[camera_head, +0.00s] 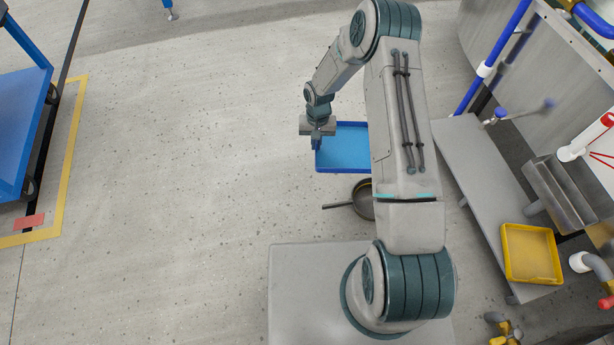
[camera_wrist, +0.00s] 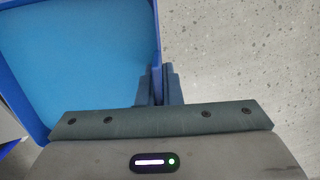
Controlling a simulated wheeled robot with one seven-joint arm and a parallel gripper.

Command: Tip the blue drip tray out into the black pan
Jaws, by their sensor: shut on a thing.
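The blue drip tray (camera_head: 345,150) is in my gripper, above the floor and beyond the dark pan in the head view. My gripper (camera_head: 317,143) is shut on the tray's left wall. In the wrist view my gripper (camera_wrist: 158,90) pinches the rim of the blue drip tray (camera_wrist: 80,60), whose inside fills the left side. The tray looks roughly level, and I see no liquid that I can make out in it. The black pan (camera_head: 362,200) is round with a handle pointing left. My arm hides its right part.
A grey bench (camera_head: 480,170) stands at the right, with a yellow tray (camera_head: 531,254) at its near end. Pipes and valves line the right edge. A blue cart (camera_head: 20,120) stands at the far left. The floor between is clear.

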